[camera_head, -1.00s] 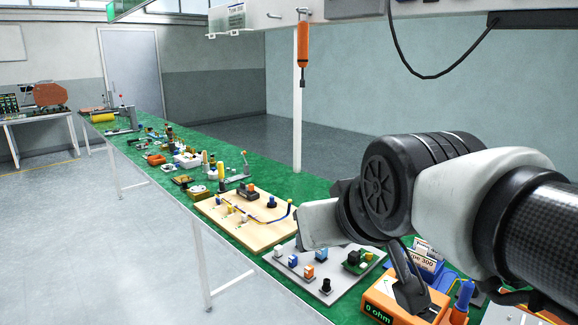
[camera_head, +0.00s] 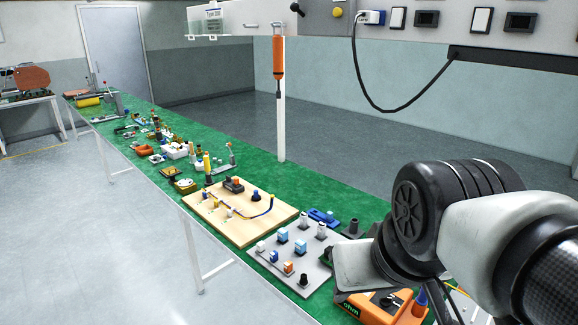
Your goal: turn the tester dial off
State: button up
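The orange tester (camera_head: 374,312) sits at the bottom right of the head view, near the front of the green bench. A dark part of my gripper (camera_head: 441,300) hangs down just right of the tester, apart from the dial in the picture. The fingertips are not clear enough to tell open from shut.
A blue plug or probe (camera_head: 420,301) stands at the tester's right. Left of it is a grey plate (camera_head: 268,262) with several components, then a wooden board (camera_head: 225,228) with a blue wire. An orange screwdriver (camera_head: 278,62) hangs above the bench.

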aim_at(385, 302)
jog(key=j+z, duration=0.1)
jog(key=z, duration=0.9)
jog(key=i+j+z, duration=0.1)
jog(key=z, duration=0.2)
jog(key=j+z, duration=0.3)
jog(key=i+j, duration=0.05)
